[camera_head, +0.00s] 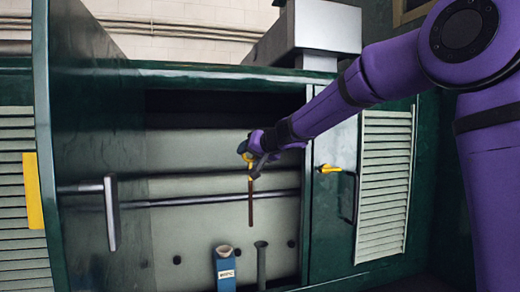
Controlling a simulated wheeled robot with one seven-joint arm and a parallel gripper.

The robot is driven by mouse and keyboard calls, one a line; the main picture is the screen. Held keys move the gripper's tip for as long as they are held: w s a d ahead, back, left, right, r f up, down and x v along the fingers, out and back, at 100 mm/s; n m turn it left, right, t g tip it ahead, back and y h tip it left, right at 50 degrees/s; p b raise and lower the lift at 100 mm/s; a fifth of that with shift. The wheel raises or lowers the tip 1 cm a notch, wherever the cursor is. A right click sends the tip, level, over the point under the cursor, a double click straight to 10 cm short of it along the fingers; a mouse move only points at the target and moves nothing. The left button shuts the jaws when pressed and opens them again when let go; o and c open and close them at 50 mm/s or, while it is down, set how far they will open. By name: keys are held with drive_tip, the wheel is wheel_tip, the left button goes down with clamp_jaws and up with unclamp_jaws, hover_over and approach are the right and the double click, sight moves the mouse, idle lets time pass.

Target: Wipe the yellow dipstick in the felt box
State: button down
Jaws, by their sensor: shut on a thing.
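My gripper (252,150) is shut on the yellow dipstick (251,205), near its yellow top, in front of the open cabinet. The dipstick's thin, dark brown rod hangs almost straight down with its lower end free. A narrow blue box (225,272) with a pale top and a small white label stands below and a little left of the rod tip; it looks like the felt box. The label is too small to read surely. The rod tip shows above the box's top and apart from it. The fingertips are partly hidden by the gripper body.
A dark grey flared tube (261,266) stands just right of the blue box. A horizontal bar (200,201) crosses the cabinet behind the rod. A green door (95,140) stands at the left. A yellow handle (329,168) sits on the green panel at the right.

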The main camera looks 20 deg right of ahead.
drive_tip(key=a+f+n+g+y, duration=0.2)
drive_tip(key=a+f, duration=0.3)
drive_tip(key=a, duration=0.3)
drive_tip(key=shift+s+a+f+n+y, duration=0.15)
drive_tip(key=shift+a+f+n+y, duration=0.15)
drive_tip(key=shift+n+y, duration=0.5)
drive_tip(key=shift+f, duration=2.1)
idle(1.7)
